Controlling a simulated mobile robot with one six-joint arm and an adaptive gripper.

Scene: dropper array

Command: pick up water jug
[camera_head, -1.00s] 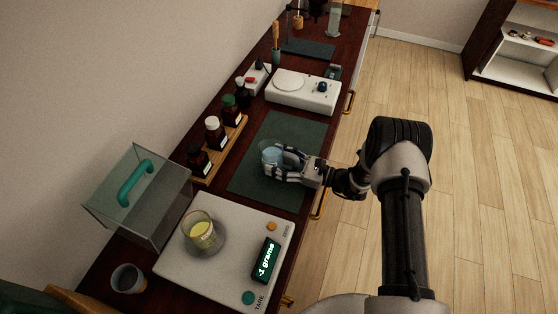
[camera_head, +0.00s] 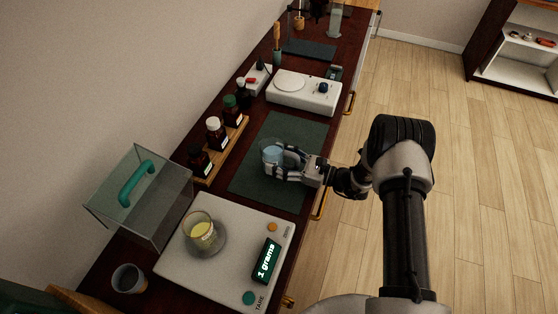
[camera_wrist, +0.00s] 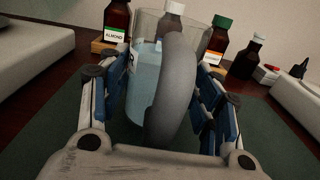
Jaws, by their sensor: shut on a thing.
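The water jug (camera_head: 272,154) is a clear vessel with pale blue water, over the dark green mat (camera_head: 262,194). My gripper (camera_head: 285,163) is shut on the jug from the right. In the wrist view the jug (camera_wrist: 146,80) stands upright between the blue-padded fingers of my gripper (camera_wrist: 160,100), its grey curved handle (camera_wrist: 175,90) nearest the camera. The handle hides part of the jug. I cannot tell whether the jug's base touches the mat.
A scale (camera_head: 180,268) reading 1 grams holds a beaker of yellow liquid (camera_head: 201,232). Bottles stand in a wooden rack (camera_head: 238,134) beside the mat. A white stirrer device (camera_head: 305,97) is beyond.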

